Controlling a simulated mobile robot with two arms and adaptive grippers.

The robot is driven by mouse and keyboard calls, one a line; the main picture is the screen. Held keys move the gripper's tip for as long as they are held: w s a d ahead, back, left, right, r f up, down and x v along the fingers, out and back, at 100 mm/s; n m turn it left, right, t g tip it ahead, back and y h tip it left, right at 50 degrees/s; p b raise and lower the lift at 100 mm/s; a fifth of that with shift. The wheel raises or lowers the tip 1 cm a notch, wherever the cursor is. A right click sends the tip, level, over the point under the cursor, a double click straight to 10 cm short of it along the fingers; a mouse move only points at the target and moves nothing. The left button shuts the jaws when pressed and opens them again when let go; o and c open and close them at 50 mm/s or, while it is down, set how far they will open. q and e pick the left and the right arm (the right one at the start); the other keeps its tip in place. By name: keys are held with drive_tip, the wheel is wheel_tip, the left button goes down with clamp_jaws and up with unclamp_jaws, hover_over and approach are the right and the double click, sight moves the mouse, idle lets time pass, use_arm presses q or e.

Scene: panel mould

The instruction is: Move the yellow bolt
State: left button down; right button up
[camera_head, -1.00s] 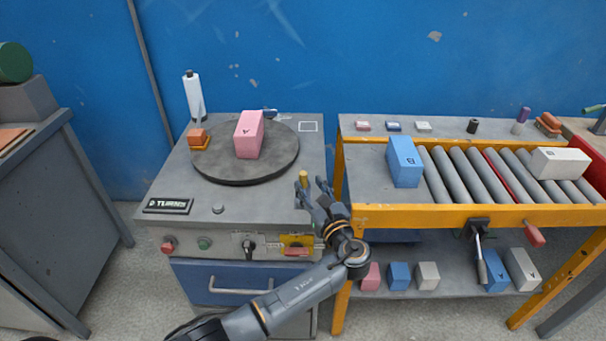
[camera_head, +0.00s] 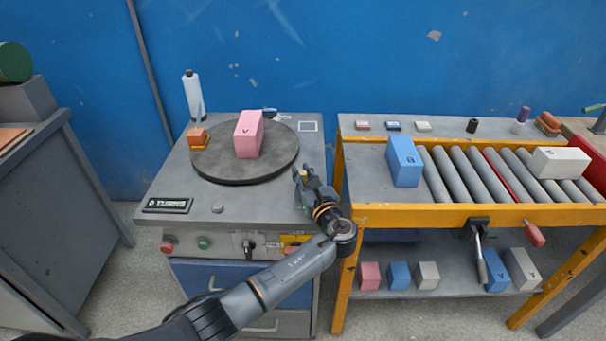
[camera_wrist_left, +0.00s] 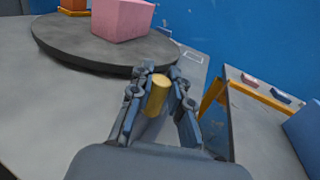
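The yellow bolt (camera_head: 303,175) is a short upright cylinder at the right front of the grey machine top. My left gripper (camera_head: 303,173) is around it, with one finger on each side. In the left wrist view the bolt (camera_wrist_left: 157,96) stands between the two fingers (camera_wrist_left: 161,88). The fingers are apart, with narrow gaps beside the bolt, and look open. The bolt's lower end is partly hidden by the gripper. My right gripper is not in view.
The roller conveyor (camera_head: 470,175) with a blue block (camera_head: 404,162) stands to the right, across a gap.

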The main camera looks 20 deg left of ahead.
use_arm(q)
drive_tip(key=s+p, duration=0.1)
drive_tip(key=s, duration=0.1)
drive_tip(key=s+d+p, duration=0.1)
drive_tip(key=s+p, duration=0.1)
drive_tip(key=shift+r+p, duration=0.15)
drive_tip(key=shift+p, duration=0.15)
drive_tip(key=shift+s+d, duration=0.15)
drive_tip(key=shift+f, duration=0.35)
drive_tip(key=c, duration=1.3)
unclamp_jaws()
drive_tip(key=shift+o, duration=0.4)
drive_tip(key=shift+r, duration=0.2)
drive_tip(key=v, duration=1.2)
